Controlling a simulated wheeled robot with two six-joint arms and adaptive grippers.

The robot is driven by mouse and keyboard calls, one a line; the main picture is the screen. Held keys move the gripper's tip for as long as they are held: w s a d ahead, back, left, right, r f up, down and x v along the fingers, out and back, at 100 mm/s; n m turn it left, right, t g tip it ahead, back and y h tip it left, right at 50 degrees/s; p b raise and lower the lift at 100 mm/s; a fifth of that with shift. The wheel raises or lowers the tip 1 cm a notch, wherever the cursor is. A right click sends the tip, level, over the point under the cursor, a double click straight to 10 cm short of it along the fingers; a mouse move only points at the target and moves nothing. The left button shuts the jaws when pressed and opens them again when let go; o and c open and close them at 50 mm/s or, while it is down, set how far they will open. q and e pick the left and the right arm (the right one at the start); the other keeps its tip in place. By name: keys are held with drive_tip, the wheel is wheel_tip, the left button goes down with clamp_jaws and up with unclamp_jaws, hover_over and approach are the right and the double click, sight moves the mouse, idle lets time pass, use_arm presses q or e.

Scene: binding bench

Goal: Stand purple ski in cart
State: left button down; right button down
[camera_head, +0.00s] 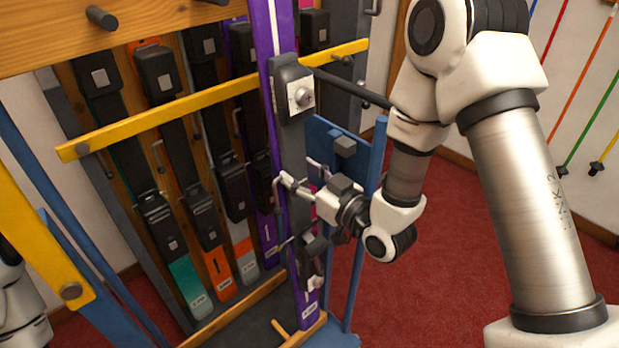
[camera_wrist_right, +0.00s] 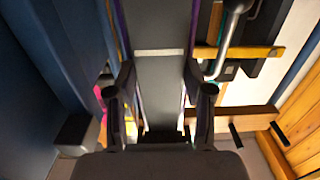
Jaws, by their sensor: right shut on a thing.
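The purple ski (camera_head: 262,28) with its dark binding stands near upright at the front of the cart, slightly tilted. My right gripper (camera_head: 290,190) is shut on it at mid-height, from the right. In the right wrist view the ski (camera_wrist_right: 160,35) runs between the two fingers (camera_wrist_right: 165,100). Its purple lower end (camera_head: 308,310) is down by the cart's front wooden strip (camera_head: 302,334); I cannot tell whether it touches the floor of the cart. The cart has blue posts (camera_head: 376,155) and a yellow crossbar (camera_head: 190,103). My left arm shows at the left edge, its gripper out of view.
Several skis with teal (camera_head: 190,285), orange (camera_head: 217,272) and grey ends stand in the cart behind the held ski. A yellow beam (camera_head: 35,235) slants at the left. Ski poles (camera_head: 575,100) lean on the right wall. Red carpet (camera_head: 440,270) is open at right.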

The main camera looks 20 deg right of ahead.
sight(286, 163)
drive_tip(key=shift+p+x, duration=0.45)
drive_tip(key=shift+x, duration=1.95)
wheel_tip(286, 163, down, 6)
drive_tip(key=w+b, duration=0.1)
drive_tip(key=b, duration=0.3)
drive_tip(key=shift+a, duration=0.25)
drive_tip(key=shift+w, duration=0.15)
drive_tip(key=shift+c, duration=1.8)
unclamp_jaws()
drive_tip(key=o, duration=0.4)
drive_tip(key=shift+f, duration=0.15)
drive_tip(key=shift+c, duration=0.2)
drive_tip(key=shift+s, duration=0.2)
